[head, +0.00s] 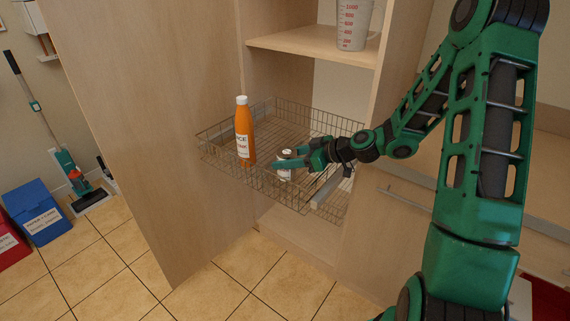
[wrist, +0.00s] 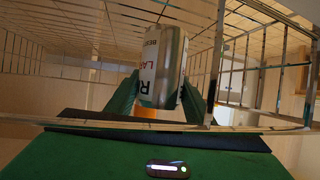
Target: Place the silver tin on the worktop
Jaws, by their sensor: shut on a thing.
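The silver tin (head: 285,168) with a white label is between the fingers of my gripper (head: 283,163), inside the pull-out wire basket (head: 262,182). In the wrist view the tin (wrist: 163,68) shows a silver side and dark lettering, with a green finger on each side of it. My gripper is shut on the tin. Whether the tin rests on the basket floor or is lifted cannot be told. A pale wooden surface (head: 545,160) at the right, partly behind my arm, looks like the worktop.
An orange bottle (head: 243,135) stands in the basket left of the tin. A measuring jug (head: 354,25) stands on the shelf (head: 310,42) above. A tall wooden panel (head: 150,120) borders the basket's left. Blue (head: 35,208) and red (head: 10,240) bins stand on the tiled floor.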

